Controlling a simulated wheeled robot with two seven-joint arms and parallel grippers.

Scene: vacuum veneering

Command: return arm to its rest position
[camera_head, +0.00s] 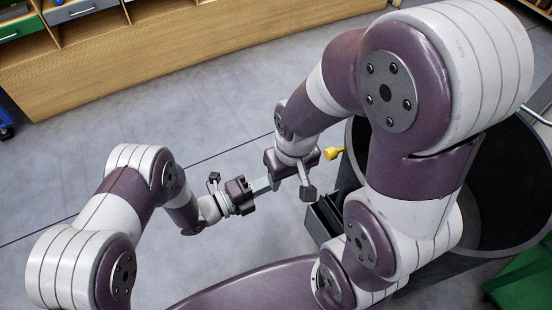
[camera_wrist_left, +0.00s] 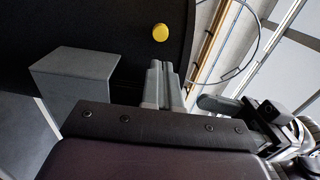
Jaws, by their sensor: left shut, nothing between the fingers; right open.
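In the head view my left arm comes in from the left, and its gripper (camera_head: 262,186) points right with its fingers together and empty. In the left wrist view the two pale grey fingers (camera_wrist_left: 163,85) lie side by side. My right arm reaches down from the upper right, and its gripper (camera_head: 290,180) is open, with its grey fingers apart. The left fingertips are close to or between the right fingers; I cannot tell whether they touch. A large grey block shows in the left wrist view; I cannot tell what it belongs to.
A dark round drum (camera_head: 507,185) stands at the right, partly behind my right arm. A yellow knob (camera_head: 335,153) is near its left side. A dark slotted box (camera_head: 324,218) sits below the knob. A wooden cabinet (camera_head: 190,45) runs along the back. Grey floor is clear at left.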

